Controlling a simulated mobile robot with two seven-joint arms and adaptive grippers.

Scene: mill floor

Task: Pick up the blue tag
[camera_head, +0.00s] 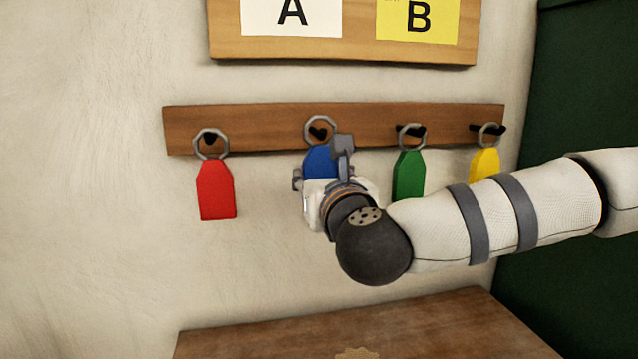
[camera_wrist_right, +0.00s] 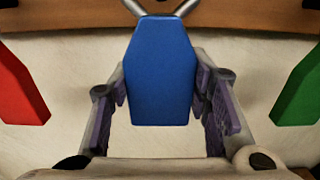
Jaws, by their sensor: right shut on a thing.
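The blue tag (camera_head: 319,160) hangs by its metal ring from a black peg on the wooden wall rail (camera_head: 270,120). My right gripper (camera_head: 325,180) is at the tag, its body hiding the tag's lower part in the head view. In the right wrist view the blue tag (camera_wrist_right: 161,72) stands between the two purple-padded fingers of my right gripper (camera_wrist_right: 161,100), which is shut on it. The tag's ring is still around the peg. My left gripper is not in view.
A red tag (camera_head: 216,190) hangs to the left, a green tag (camera_head: 409,175) and a yellow tag (camera_head: 485,162) to the right. A board with signs A and B (camera_head: 345,52) is above. A wooden surface (camera_head: 440,330) lies below.

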